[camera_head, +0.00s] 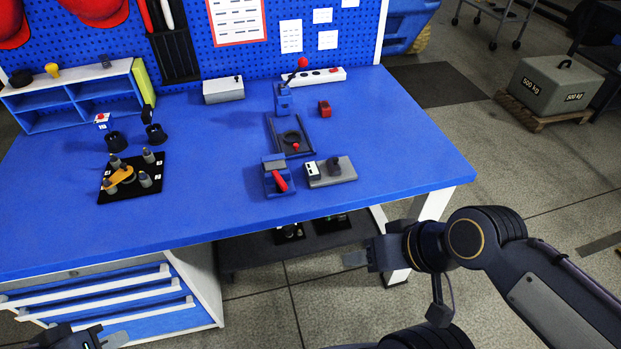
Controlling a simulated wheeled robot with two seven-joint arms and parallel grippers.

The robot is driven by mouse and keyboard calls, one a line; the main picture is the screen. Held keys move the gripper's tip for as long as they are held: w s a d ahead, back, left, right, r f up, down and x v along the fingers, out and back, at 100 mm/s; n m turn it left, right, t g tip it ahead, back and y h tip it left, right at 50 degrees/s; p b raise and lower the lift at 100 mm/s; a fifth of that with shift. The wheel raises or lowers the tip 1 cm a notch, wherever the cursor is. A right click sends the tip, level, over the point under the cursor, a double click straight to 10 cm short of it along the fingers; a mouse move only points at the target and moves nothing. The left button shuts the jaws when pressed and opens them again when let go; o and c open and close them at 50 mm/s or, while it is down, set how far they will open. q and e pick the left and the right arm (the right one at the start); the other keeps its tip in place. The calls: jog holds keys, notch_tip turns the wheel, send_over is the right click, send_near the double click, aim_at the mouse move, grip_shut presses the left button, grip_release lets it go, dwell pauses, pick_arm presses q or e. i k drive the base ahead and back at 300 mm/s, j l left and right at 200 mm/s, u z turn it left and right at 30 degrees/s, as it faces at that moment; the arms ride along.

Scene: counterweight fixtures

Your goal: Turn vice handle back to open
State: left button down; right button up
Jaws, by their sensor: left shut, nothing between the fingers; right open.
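A small blue vice (274,165) stands near the front edge of the blue workbench, right of its middle. Its red handle (281,184) points down toward the front edge. My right gripper (354,259) is open and empty in front of the bench edge, to the lower right of the vice and apart from it. My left gripper (115,340) is shut and empty at the bottom left, in front of the drawers, only partly in frame. Neither gripper touches the vice.
A grey block fixture (337,172) sits right beside the vice. A dark tray (275,130) and a blue press with a red knob (283,101) stand behind it. A black plate with pegs (133,190) lies left. The workbench (215,205) is clear between plate and vice.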

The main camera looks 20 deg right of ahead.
aim_at(281, 185)
jog(key=z, duration=0.45)
jog(key=i+l+u, duration=0.7)
jog(key=l+u, duration=0.15)
jog(key=l, duration=0.2)
